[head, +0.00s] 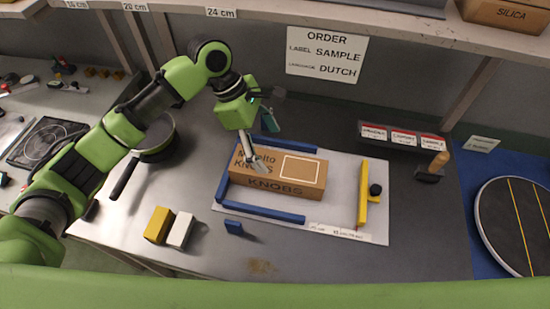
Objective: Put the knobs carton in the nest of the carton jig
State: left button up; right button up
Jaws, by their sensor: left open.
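The brown knobs carton (278,187), marked "KNOBS" with a white outlined rectangle on its top, lies flat on the white board of the carton jig (345,180). Blue rails (262,212) run along its left, back and front sides. The front rail is a little apart from the carton. My right gripper is not in view.
A pan (156,140) stands left of the jig. A label rack (402,138) and wooden-handled stamp (432,168) are at the right. A shelf (330,25) overhangs the back.

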pick_arm(q)
jog(key=v, duration=0.3)
jog(key=shift+a+r, duration=0.1)
jog(key=shift+r, duration=0.2)
dwell(0.3)
